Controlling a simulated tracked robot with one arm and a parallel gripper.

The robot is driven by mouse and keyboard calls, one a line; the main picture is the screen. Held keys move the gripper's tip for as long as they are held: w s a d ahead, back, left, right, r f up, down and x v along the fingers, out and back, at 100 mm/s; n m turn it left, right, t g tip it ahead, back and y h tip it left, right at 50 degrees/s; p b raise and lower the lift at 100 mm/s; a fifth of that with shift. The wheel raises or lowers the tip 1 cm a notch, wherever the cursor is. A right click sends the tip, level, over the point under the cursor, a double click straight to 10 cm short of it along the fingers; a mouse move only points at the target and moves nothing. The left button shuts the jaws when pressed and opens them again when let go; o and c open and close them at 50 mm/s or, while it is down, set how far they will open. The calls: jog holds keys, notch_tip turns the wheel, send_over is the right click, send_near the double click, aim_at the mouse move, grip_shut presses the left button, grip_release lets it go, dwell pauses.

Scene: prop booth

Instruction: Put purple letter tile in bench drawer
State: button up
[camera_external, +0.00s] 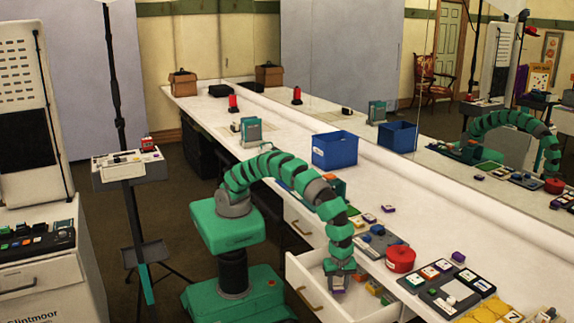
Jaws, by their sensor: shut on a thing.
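The bench drawer (293,269) is pulled open at the front of the white bench, its front panel and handle facing the lower left. My gripper (339,284) points down inside the outline of the open drawer. It is shut on a small purplish tile, mostly hidden by the fingers; its letter cannot be read. I cannot tell how far above the drawer floor it is. Small items (376,290) lie in the drawer to the right of my gripper. Other purple pieces lie on the bench top, one near the middle (388,208) and one at the right (458,257).
A red round pot (400,260) stands on the bench right of the drawer, beside grey trays with coloured tiles (444,290). A blue bin (335,150) stands further back. A mirror runs along the bench's far side.

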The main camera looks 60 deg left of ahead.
aim_at(338, 286)
jog(key=shift+f+b, duration=0.35)
jog(key=shift+f, duration=1.35)
jog(key=shift+f, duration=0.1)
jog(key=o, duration=0.9)
jog(key=shift+o, duration=0.2)
